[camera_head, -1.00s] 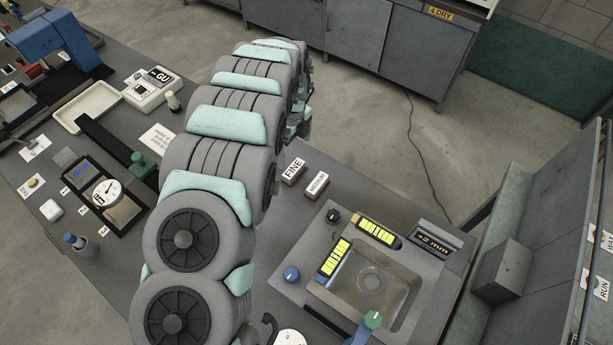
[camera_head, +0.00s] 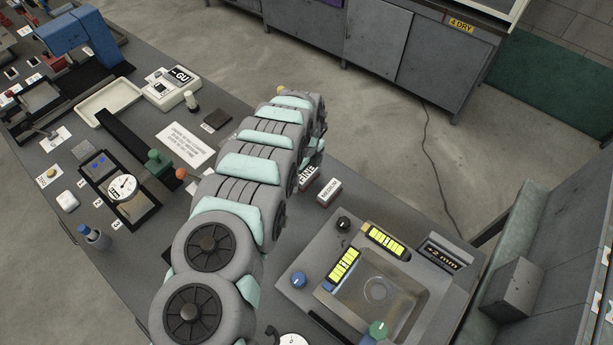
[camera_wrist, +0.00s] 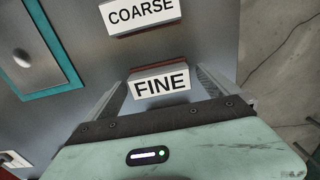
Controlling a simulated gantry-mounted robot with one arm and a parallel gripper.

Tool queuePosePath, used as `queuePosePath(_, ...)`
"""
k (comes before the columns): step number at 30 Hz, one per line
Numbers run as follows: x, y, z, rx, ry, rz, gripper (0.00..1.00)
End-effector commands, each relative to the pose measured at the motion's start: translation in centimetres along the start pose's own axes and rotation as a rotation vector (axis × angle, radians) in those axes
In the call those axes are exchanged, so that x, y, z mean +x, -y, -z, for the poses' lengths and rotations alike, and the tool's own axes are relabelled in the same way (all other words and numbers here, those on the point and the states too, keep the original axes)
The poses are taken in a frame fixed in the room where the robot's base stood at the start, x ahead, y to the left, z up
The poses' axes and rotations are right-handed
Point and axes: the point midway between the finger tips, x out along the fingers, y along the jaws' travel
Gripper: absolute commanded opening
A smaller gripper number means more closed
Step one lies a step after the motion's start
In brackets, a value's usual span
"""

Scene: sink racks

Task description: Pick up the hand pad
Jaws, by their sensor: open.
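A block labelled FINE (camera_wrist: 161,84), white-faced with a reddish-brown edge, lies on the grey bench. In the wrist view my gripper (camera_wrist: 161,78) is open, with one finger on each side of this block; contact is not clear. A similar block labelled COARSE (camera_wrist: 140,14) lies just beyond it. In the head view the FINE block (camera_head: 306,178) is partly covered by my arm, and a MEDIUM block (camera_head: 329,191) sits to its right. My fingers are hidden there behind the arm. Which block is the hand pad is not marked.
A metal sink unit (camera_head: 300,258) with knobs and yellow displays stands right of the arm. A white tray (camera_head: 88,118), dial gauge (camera_head: 123,187) and small bottle (camera_head: 95,236) are on the left. The bench edge and floor lie beyond the blocks.

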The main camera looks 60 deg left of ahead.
Motion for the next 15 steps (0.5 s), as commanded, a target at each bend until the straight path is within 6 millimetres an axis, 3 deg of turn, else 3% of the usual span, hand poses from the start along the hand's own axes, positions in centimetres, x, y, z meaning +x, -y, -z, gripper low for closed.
queuePosePath(3,0.93,-0.13,0.13,0.0,-0.002,-0.002,1.0)
queuePosePath(10,0.9,-0.08,0.06,0.0,-0.001,-0.001,0.99)
queuePosePath(15,0.88,-0.07,0.07,0.0,-0.001,-0.001,0.85)
